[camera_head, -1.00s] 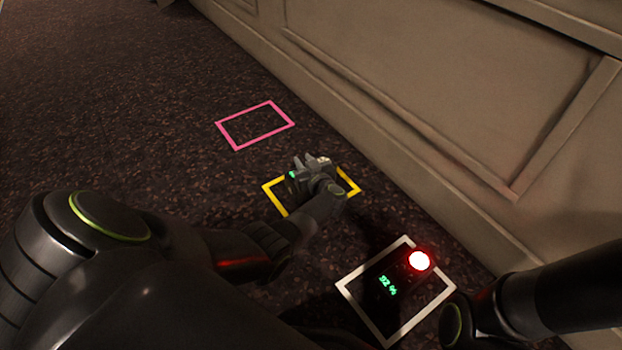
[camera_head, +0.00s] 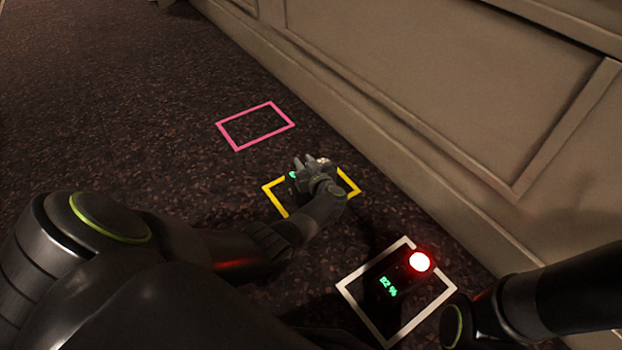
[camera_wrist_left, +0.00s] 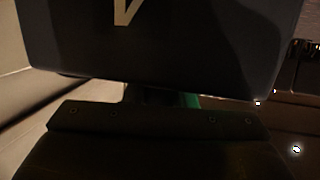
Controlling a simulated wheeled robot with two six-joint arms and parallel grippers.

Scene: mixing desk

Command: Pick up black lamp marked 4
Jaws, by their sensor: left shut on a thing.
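My left gripper (camera_head: 308,168) is over the yellow floor frame and is shut on a dark lamp. The lamp (camera_wrist_left: 185,50) fills the top of the left wrist view, with part of a pale mark on its face; the mark is cut off, so I cannot read it fully. In the head view the gripper hides most of this lamp; a small green light (camera_head: 292,175) and a pale spot show around the fingers. I cannot tell whether it touches the floor. My right arm enters from the right; its gripper is out of view.
A dark lamp with a glowing red top (camera_head: 420,262) and green digits stands in a white floor frame (camera_head: 352,301). The yellow frame (camera_head: 350,183) is under my left gripper. A pink frame (camera_head: 228,140) farther back is empty. A panelled desk side (camera_head: 450,80) borders the floor at right.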

